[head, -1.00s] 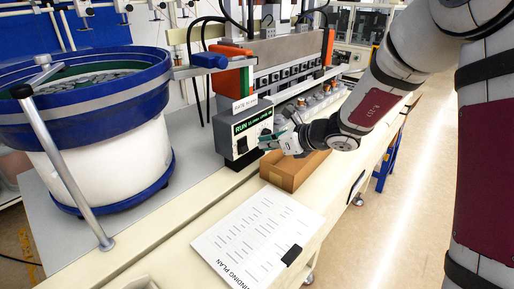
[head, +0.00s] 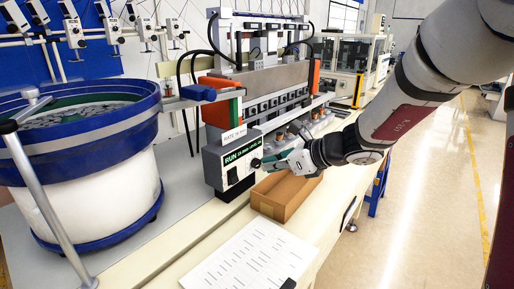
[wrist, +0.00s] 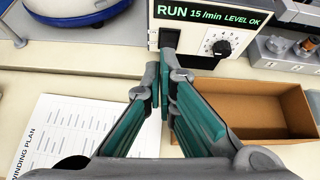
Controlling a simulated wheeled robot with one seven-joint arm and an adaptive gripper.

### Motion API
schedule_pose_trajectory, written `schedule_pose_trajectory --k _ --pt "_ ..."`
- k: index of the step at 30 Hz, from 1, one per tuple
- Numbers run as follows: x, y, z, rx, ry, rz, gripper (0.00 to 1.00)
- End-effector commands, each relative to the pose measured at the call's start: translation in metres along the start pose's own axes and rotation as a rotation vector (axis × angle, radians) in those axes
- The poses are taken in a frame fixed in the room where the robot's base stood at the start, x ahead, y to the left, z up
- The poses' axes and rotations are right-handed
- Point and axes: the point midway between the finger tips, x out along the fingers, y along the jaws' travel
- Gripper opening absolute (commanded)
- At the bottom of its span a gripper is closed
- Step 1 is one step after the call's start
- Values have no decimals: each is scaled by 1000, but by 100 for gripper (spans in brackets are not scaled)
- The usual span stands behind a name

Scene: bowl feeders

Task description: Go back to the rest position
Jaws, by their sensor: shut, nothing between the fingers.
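My gripper (head: 268,163) is at the front of the control box (head: 228,168), near its knob. In the wrist view my gripper (wrist: 162,82) has its teal-padded fingers together with nothing between them. The tips are close to the dark switch on the control box (wrist: 238,12); whether they touch it I cannot tell. The box's green display reads RUN 15 /min LEVEL OK. The knob (wrist: 221,47) is right of the fingertips.
An open, empty cardboard box (head: 270,211) stands below my gripper, seen at right in the wrist view (wrist: 285,82). A winding plan sheet (head: 240,262) lies on the bench. A blue bowl feeder (head: 95,145) stands at left. The aisle at right is clear.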

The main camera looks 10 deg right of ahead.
Motion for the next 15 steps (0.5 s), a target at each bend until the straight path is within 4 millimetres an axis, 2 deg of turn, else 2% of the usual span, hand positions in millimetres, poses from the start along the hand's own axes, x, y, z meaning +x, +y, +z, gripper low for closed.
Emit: schedule_pose_trajectory --k 3,7,12,15 --pt "-22 33 15 -237 33 57 0" --pt "-57 80 21 -601 97 149 0" --pt "-107 129 9 -1077 200 268 0" --pt "-138 149 -4 -1347 272 338 0"
